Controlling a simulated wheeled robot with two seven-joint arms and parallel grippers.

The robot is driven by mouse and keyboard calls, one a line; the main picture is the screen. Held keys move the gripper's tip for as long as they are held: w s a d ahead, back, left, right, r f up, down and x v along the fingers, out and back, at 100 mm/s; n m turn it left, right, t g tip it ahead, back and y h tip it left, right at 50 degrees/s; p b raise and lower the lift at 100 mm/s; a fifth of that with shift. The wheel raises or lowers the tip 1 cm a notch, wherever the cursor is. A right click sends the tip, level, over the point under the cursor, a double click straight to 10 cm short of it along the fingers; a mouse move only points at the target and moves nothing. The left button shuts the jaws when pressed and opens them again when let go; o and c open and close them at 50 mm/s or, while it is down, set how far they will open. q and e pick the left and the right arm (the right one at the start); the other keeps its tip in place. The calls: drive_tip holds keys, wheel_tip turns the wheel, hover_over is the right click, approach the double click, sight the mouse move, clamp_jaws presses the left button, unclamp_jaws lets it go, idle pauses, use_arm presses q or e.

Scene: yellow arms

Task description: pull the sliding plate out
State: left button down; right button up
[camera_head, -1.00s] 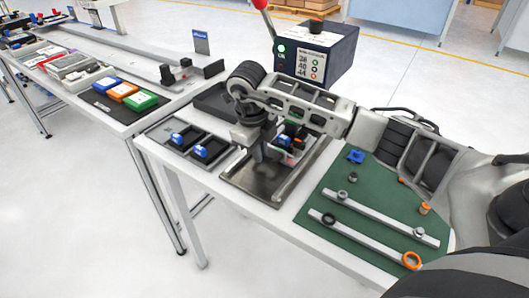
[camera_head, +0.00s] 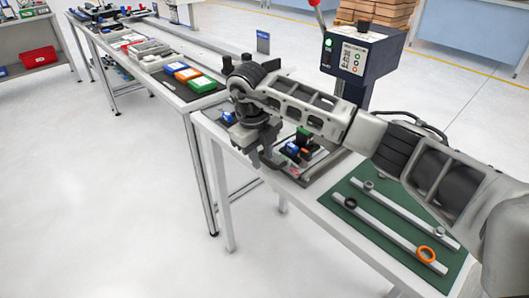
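The sliding plate (camera_head: 312,172) is a grey metal plate in front of the press, seen in the head view. My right gripper (camera_head: 273,162) points down at the plate's near left side, by the table's front edge. The fingers are small and dark, and I cannot tell whether they are open or shut, or whether they touch the plate. My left gripper is not in view.
The dark blue press (camera_head: 353,55) with a red-knobbed lever stands behind my arm. A green mat (camera_head: 395,225) with two metal bars and rings lies to the right. Another table (camera_head: 196,104) with coloured boxes runs off to the left. The floor in front is clear.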

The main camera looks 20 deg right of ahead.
drive_tip(key=shift+r, duration=0.1)
wheel_tip(320, 180, up, 16)
drive_tip(key=a, duration=0.2)
drive_tip(key=shift+s+a+f, duration=0.25)
drive_tip(key=shift+s+a, duration=0.05)
drive_tip(key=shift+s, duration=0.15)
idle(0.3)
